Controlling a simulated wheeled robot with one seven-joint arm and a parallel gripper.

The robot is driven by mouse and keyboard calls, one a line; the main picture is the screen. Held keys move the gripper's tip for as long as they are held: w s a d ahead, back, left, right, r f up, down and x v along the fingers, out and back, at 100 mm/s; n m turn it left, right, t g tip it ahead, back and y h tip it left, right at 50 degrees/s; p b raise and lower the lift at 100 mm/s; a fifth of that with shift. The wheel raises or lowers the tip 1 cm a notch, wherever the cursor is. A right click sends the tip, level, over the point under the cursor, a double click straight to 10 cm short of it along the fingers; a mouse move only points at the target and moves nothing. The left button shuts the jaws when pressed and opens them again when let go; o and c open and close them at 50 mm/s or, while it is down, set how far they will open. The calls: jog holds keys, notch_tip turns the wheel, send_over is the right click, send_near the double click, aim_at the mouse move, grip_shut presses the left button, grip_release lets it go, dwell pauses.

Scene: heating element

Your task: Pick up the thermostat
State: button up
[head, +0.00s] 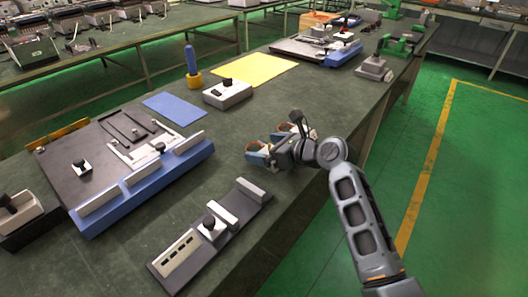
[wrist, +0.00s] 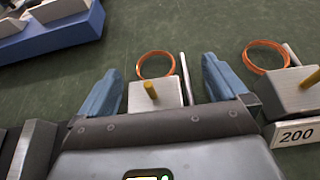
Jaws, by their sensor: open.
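Two similar small parts lie on the green bench in the wrist view. Each has a pale block, a brass pin and a copper ring; they look like thermostats. One thermostat (wrist: 142,92) is between my fingers, its ring (wrist: 156,64) beyond the block, a thin metal rod beside it. The other thermostat (wrist: 290,90) is outside my right finger, with a label reading 200. My gripper (wrist: 160,68) is open, with blue fingers either side of the first part; I cannot tell whether they touch it. In the head view my gripper (head: 258,152) is low over the bench and largely hides both parts.
A blue-edged fixture plate (head: 90,160) lies to the left. A dark strip with pale blocks (head: 212,232) lies in front. A grey box (head: 227,93), blue mat (head: 175,108) and yellow mat (head: 255,69) are farther back. The bench's right edge is close to my arm.

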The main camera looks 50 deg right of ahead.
jog(key=shift+c, duration=0.3)
jog(key=c, duration=1)
jog(key=shift+c, duration=0.5)
jog(key=shift+r, duration=0.15)
